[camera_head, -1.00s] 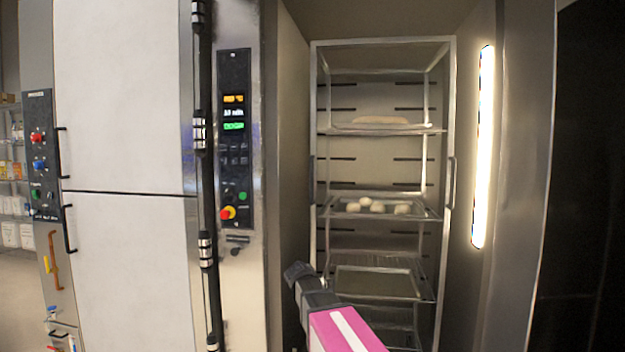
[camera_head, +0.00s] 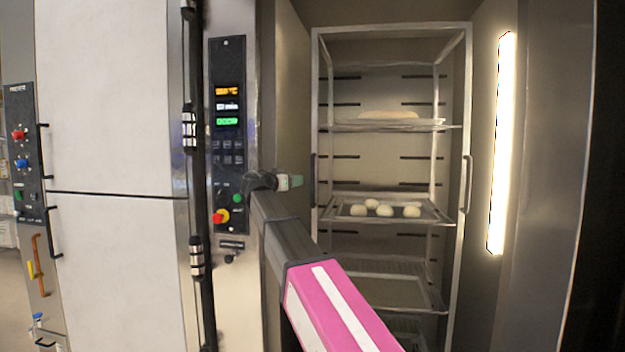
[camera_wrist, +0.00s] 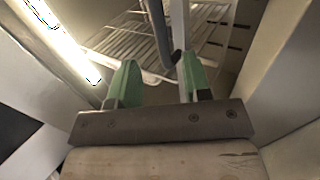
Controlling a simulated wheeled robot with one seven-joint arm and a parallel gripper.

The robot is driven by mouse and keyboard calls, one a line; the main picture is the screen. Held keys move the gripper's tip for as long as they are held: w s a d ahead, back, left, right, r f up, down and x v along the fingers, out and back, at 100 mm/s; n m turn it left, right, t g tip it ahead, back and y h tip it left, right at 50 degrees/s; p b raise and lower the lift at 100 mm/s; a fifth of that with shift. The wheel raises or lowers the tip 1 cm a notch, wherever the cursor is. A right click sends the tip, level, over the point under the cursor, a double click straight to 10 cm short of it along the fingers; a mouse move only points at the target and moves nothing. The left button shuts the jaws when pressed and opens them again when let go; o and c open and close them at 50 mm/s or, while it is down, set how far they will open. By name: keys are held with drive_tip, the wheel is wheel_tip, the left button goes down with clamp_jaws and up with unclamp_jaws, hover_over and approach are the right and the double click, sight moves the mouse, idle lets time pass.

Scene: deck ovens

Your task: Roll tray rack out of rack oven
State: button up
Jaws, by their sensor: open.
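The tray rack (camera_head: 390,26) stands upright inside the open rack oven (camera_head: 290,120). It is a metal frame with several tray levels. Dark handles sit on its uprights, one at the left (camera_head: 314,180) and a grey one at the right (camera_head: 467,184). My gripper (camera_head: 297,181) is in front of the oven, at the left of the rack and level with its left handle. In the wrist view its two green fingers (camera_wrist: 158,78) are apart, with a dark bar and a pale upright of the rack beyond them. I cannot tell whether the bar lies between the fingers.
A long loaf (camera_head: 388,115) lies on an upper tray and several pale dough balls (camera_head: 385,208) on a middle one. A control panel (camera_head: 228,130) and a black vertical bar (camera_head: 197,220) are at the left. A bright lamp (camera_head: 502,140) lights the oven's right side.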

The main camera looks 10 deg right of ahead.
drive_tip(key=x, duration=1)
drive_tip(key=shift+f, duration=0.1)
clamp_jaws()
